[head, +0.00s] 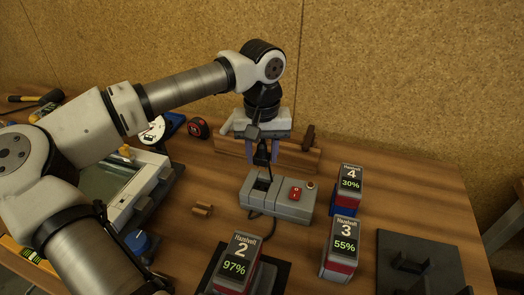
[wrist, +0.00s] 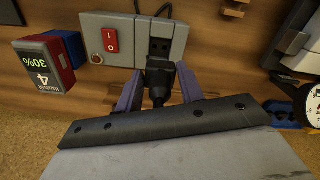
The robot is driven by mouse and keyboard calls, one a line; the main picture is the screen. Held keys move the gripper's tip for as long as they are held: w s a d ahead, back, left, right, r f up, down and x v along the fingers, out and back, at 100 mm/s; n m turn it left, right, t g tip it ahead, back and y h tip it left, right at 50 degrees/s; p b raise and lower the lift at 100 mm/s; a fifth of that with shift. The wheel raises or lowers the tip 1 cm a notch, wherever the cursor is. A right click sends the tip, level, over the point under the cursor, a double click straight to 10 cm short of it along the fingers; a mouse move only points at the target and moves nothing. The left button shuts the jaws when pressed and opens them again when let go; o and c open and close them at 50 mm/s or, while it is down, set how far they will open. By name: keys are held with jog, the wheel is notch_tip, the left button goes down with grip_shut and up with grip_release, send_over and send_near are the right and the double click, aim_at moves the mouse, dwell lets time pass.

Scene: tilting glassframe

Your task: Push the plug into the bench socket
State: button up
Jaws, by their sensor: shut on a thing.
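The bench socket (head: 290,211) is a grey box on the wooden bench, with a red rocker switch, a round red button and a dark outlet at its left end. In the wrist view the socket (wrist: 130,52) is at the top, its outlet (wrist: 160,28) just beyond the plug. My gripper (head: 262,160) is above the outlet end, its purple fingers pointing down. It is shut on the black plug (wrist: 158,78), which sits between the fingers (wrist: 160,72). The plug's front end is close to the outlet; I cannot tell whether it touches or enters it.
Battery blocks 4 (head: 346,188), 3 (head: 340,245) and 2 (head: 235,262) stand right of and in front of the socket. A wooden beam (head: 305,158) lies behind it. A small wooden piece (head: 203,209) is left. A black dock (head: 425,268) is at right.

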jog(key=shift+f+b, duration=2.3)
jog(key=shift+f, duration=0.6)
jog(key=shift+b, duration=0.3)
jog(key=shift+c, duration=1.2)
jog(key=shift+f+b, duration=0.55)
jog(key=shift+f, duration=0.1)
jog(key=shift+r, duration=0.35)
jog(key=shift+m, duration=0.3)
jog(key=m, duration=0.3)
jog(key=shift+s, duration=0.2)
